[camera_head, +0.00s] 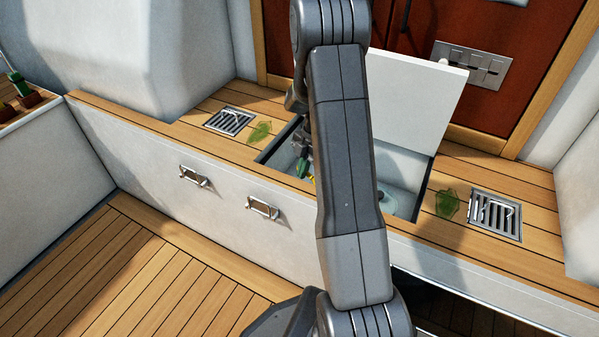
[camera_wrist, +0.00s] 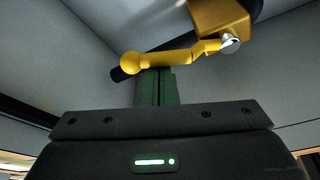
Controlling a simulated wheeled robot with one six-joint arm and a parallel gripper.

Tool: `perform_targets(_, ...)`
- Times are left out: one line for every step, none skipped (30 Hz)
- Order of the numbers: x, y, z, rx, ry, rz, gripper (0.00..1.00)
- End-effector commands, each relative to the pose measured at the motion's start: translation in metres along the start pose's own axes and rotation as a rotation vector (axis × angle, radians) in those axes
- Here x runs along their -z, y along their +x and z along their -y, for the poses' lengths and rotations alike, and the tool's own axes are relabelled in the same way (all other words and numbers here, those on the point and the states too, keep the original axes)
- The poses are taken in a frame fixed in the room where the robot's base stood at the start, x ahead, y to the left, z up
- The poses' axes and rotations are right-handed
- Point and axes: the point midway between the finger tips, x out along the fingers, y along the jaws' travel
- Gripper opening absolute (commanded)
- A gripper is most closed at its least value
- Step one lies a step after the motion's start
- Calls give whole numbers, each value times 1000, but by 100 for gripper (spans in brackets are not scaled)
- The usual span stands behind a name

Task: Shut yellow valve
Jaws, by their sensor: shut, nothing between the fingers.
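The yellow valve shows in the wrist view, with a block-like yellow body (camera_wrist: 218,16) at the upper right and a yellow lever (camera_wrist: 170,58) running left from a silver nut (camera_wrist: 230,43). The lever ends in a rounded knob. My gripper (camera_wrist: 155,88) has its green fingers shut together and empty, just below the lever in the picture. I cannot tell whether the fingertips touch it. In the head view my gripper (camera_head: 303,167) is down inside the open locker, and only a speck of yellow (camera_head: 312,180) shows beside my arm, which hides most of the valve.
The locker's white lid (camera_head: 425,95) stands open behind my arm. Wooden slats (camera_head: 490,175) frame the opening, and the white locker walls (camera_wrist: 85,65) are close around my gripper. Drain grates (camera_head: 229,121) and green leaves (camera_head: 260,132) lie on the bench. The deck floor (camera_head: 130,265) is clear.

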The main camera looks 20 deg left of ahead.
Motion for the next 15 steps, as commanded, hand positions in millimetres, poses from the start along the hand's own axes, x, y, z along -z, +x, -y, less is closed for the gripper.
perform_targets(-4,-1,0,-16,44,0,0)
perform_targets(-6,-2,-1,-24,72,0,0)
perform_targets(-9,-2,-1,-35,109,0,0)
perform_targets(-11,-3,-1,-44,135,0,0)
perform_targets(-13,-4,-1,-53,163,0,0)
perform_targets(-16,-4,-1,-65,199,0,0)
perform_targets(-18,-5,-1,-74,226,0,0)
perform_targets(-19,-6,-1,-82,253,-1,0)
perform_targets(-22,-6,-1,-93,290,-1,0)
perform_targets(-24,-7,0,-102,317,0,0)
perform_targets(-27,-8,0,-111,344,0,0)
perform_targets(-29,-8,0,-122,380,0,0)
perform_targets(-31,-9,1,-131,407,0,0)
perform_targets(-33,-10,1,-140,434,0,0)
perform_targets(-36,-10,2,-152,471,0,0)
